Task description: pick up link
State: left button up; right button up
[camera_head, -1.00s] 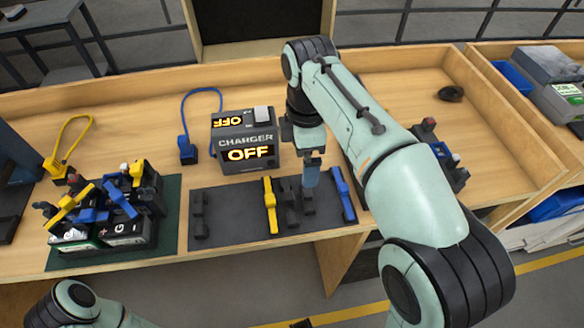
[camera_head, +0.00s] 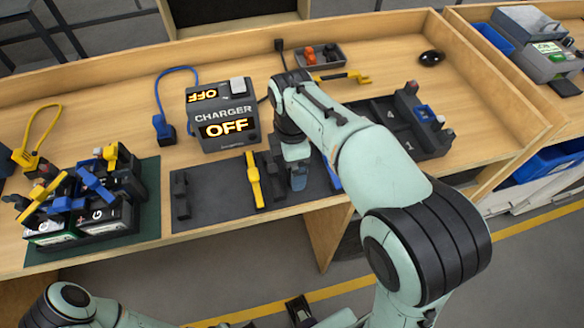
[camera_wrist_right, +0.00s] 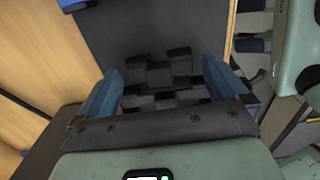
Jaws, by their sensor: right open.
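A long dark mat (camera_head: 215,205) lies along the front of the bench. It carries a yellow link (camera_head: 254,180), a blue link (camera_head: 332,172) and dark link-shaped pieces, one at the left (camera_head: 181,195) and one just right of the yellow link (camera_head: 273,180). My right gripper (camera_head: 298,180) points down over the mat between the yellow and blue links. In the right wrist view its two blue fingers (camera_wrist_right: 163,88) are apart, with dark stepped blocks (camera_wrist_right: 165,75) showing between them. I cannot tell whether the fingers touch these.
A charger (camera_head: 222,115) reading OFF stands behind the mat. A dark numbered tray (camera_head: 425,130) lies to the right. A small parts tray (camera_head: 320,58) lies at the back.

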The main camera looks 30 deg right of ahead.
jog(key=shift+f, duration=0.4)
jog(key=c, duration=0.9)
jog(key=shift+r, duration=0.15)
